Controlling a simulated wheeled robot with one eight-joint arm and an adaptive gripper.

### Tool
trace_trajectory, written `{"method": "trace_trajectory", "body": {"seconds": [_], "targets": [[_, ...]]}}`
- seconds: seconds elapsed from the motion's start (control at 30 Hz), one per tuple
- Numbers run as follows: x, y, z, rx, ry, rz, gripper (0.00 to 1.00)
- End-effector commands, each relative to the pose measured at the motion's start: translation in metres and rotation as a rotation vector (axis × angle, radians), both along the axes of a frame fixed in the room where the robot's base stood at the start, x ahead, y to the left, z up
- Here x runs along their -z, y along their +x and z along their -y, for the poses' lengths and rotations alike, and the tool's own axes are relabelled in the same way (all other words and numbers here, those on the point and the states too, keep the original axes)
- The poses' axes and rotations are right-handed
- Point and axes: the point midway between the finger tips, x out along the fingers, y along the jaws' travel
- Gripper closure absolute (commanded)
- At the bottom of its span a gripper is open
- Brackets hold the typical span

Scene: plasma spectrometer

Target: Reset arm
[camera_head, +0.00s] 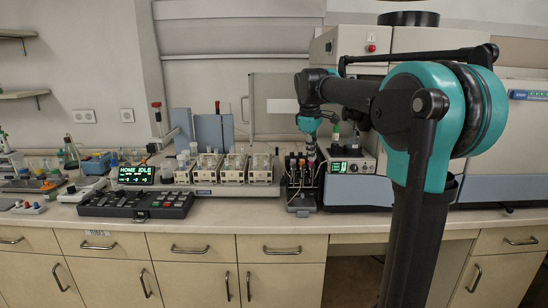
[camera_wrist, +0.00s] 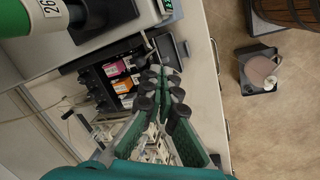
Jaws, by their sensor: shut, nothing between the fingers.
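My arm reaches from the right of the head view to the bench, with its wrist (camera_head: 309,122) hanging above the small dark rack of the instrument. In the wrist view my gripper (camera_wrist: 163,75) is shut, its dark fingertips together and nothing held. The fingertips sit in front of the dark rack (camera_wrist: 88,78), which holds coloured-label bottles (camera_wrist: 117,68). I cannot tell whether they touch it. In the head view the fingertips are hard to make out against the rack (camera_head: 301,199).
The keypad (camera_head: 135,205) and its green-lit display (camera_head: 136,173) stand left on the bench, beside clear-walled modules (camera_head: 233,168). A control box (camera_head: 350,167) and the large spectrometer (camera_head: 352,52) stand close behind the gripper. Bare floor (camera_wrist: 275,125) lies beyond the bench edge.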

Motion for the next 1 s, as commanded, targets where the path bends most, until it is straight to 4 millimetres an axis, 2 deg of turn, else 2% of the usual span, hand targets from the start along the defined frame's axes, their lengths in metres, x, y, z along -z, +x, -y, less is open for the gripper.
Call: {"method": "trace_trajectory", "body": {"seconds": [0.27, 0.37, 0.53, 0.67, 0.8, 0.9, 1.0], "targets": [[0.037, -0.025, 0.011, 0.112, 0.045, 0.027, 1.00], [0.057, -0.039, 0.017, 0.172, 0.068, 0.042, 1.00], [0.104, -0.076, 0.029, 0.307, 0.123, 0.072, 1.00], [0.157, -0.125, 0.041, 0.463, 0.188, 0.106, 1.00], [0.223, -0.194, 0.052, 0.659, 0.273, 0.144, 1.00], [0.260, -0.237, 0.057, 0.775, 0.324, 0.165, 1.00], [0.287, -0.271, 0.059, 0.861, 0.365, 0.179, 1.00]]}}
